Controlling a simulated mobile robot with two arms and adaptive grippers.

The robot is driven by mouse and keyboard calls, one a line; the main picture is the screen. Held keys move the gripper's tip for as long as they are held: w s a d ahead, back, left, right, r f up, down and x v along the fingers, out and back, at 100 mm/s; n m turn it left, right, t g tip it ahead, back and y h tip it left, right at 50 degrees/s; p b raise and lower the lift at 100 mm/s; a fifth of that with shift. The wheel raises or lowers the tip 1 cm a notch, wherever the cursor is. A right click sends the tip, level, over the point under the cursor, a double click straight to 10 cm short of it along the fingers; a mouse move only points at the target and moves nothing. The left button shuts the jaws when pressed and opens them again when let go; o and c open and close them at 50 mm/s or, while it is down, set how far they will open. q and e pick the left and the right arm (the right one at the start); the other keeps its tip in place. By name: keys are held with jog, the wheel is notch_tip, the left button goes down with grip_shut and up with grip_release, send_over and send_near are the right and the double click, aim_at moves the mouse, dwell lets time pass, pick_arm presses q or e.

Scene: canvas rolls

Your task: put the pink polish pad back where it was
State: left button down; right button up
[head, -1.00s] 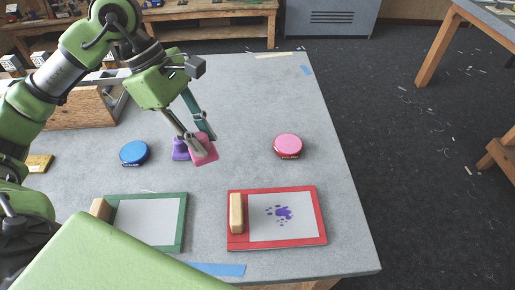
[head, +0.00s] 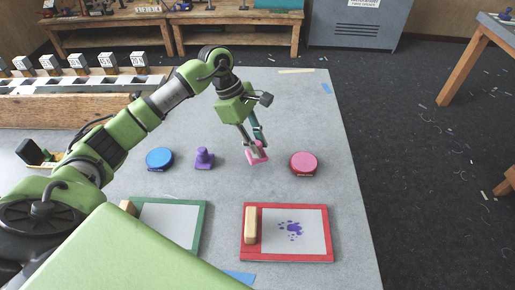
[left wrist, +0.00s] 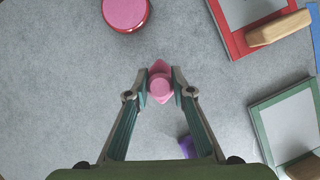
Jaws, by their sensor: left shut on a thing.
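My left gripper (head: 254,146) is shut on the pink polish pad (head: 257,154). The pad has a round knob, and it also shows between the fingertips in the left wrist view (left wrist: 160,88). It is at or just above the grey table top; I cannot tell whether it touches. It is between a purple pad with a knob (head: 204,158) on the left and a round pink tin (head: 304,163) on the right, apart from both. My right gripper is not in view.
A round blue tin (head: 160,159) is left of the purple pad. In front lie a red-framed board (head: 287,257) with a wooden block and purple blots, and a green-framed board (head: 199,232) with a block. The table (head: 290,105) is clear behind the pad.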

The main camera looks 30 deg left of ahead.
pick_arm(q)
notch_tip(320, 180, down, 3)
jog(key=shift+p, duration=1)
jog(key=shift+w+f+b, duration=0.1)
jog(key=shift+f+b, duration=0.2)
jog(key=shift+b, duration=0.1)
jog(key=c, duration=1.8)
grip_release()
jog(key=shift+o, duration=0.2)
jog(key=shift+r, duration=0.15)
